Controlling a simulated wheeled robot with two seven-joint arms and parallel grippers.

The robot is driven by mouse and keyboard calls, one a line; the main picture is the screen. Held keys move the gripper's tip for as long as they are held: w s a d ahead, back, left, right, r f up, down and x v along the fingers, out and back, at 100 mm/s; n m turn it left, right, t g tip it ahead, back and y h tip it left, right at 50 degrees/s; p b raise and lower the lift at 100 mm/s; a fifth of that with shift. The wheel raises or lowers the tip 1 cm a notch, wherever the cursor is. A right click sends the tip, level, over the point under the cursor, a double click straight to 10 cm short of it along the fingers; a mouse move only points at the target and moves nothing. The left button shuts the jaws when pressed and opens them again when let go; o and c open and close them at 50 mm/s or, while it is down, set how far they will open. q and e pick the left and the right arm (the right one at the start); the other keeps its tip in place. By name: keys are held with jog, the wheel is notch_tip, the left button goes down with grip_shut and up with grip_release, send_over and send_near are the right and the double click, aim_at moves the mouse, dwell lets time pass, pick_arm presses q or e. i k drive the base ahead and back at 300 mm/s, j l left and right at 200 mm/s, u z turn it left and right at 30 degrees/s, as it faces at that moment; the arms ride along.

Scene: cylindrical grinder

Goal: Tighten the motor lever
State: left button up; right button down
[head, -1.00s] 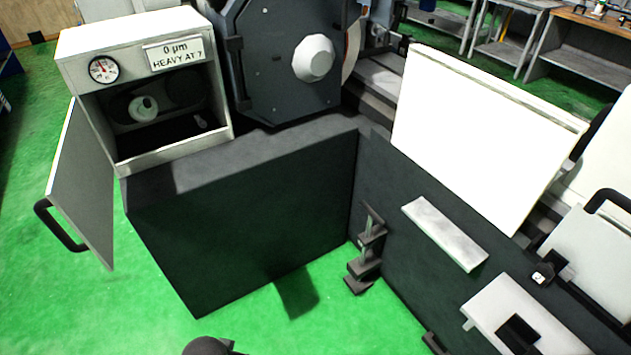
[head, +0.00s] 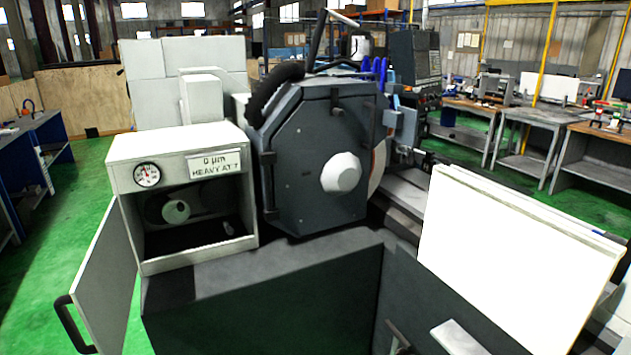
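The grinder's white motor box (head: 124,149) stands at the left with its door (head: 103,273) swung open to the left. A round gauge (head: 147,175) and a label plate (head: 214,164) are on its front. Inside the dark compartment are a pale round pulley-like part (head: 176,211) and a small light lever-like piece (head: 228,228) at the lower right; I cannot tell for certain that this is the motor lever. Neither of my grippers is in view.
The dark octagonal wheel housing (head: 310,160) stands right of the box. A large white panel (head: 515,260) is at the right. The dark machine base (head: 270,300) fills the lower middle. Green floor (head: 100,200) is free at the left; benches (head: 500,120) stand behind.

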aim_at(230, 230)
jog(key=i+l+u, duration=0.2)
jog(key=u, duration=0.15)
jog(key=i+l+u, duration=0.45)
jog(key=l+u, duration=0.25)
jog(key=j, duration=0.1)
